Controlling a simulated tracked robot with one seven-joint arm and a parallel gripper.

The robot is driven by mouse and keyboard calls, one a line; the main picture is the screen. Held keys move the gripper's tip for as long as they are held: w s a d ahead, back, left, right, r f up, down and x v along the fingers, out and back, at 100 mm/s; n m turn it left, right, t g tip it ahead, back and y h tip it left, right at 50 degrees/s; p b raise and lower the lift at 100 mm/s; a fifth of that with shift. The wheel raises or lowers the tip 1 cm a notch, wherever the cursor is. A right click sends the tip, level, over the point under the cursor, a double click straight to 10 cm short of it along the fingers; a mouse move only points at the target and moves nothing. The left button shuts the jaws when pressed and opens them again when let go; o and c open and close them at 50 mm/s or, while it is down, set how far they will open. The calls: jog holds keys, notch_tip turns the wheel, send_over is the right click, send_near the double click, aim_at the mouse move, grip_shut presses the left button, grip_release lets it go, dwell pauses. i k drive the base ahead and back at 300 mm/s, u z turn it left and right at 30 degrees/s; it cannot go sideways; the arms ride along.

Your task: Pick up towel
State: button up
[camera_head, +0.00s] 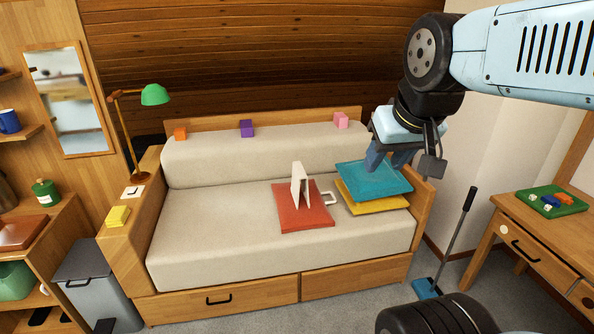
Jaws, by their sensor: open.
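No thing in view is plainly marked as a towel. Flat square cloth-like pieces lie on the sofa seat: a teal one (374,178) resting on a yellow one (372,204) at the right, and a red one (290,216) left of them. A small yellow block-like or folded thing (117,216) sits on the left armrest; I cannot tell if it is cloth. My gripper (386,160) is open above the far part of the teal piece, pointing down. Whether its fingers touch the teal piece is unclear.
A white tent-shaped thing (299,185) stands on the red piece, with a pale ring-shaped thing (328,198) beside it. Small blocks, one purple (246,128), line the sofa back (256,152). A desk (553,239) stands right. The seat's left half is clear.

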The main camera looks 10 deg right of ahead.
aim_at(299, 176)
jog(key=i, duration=1.5)
jog(key=u, duration=0.05)
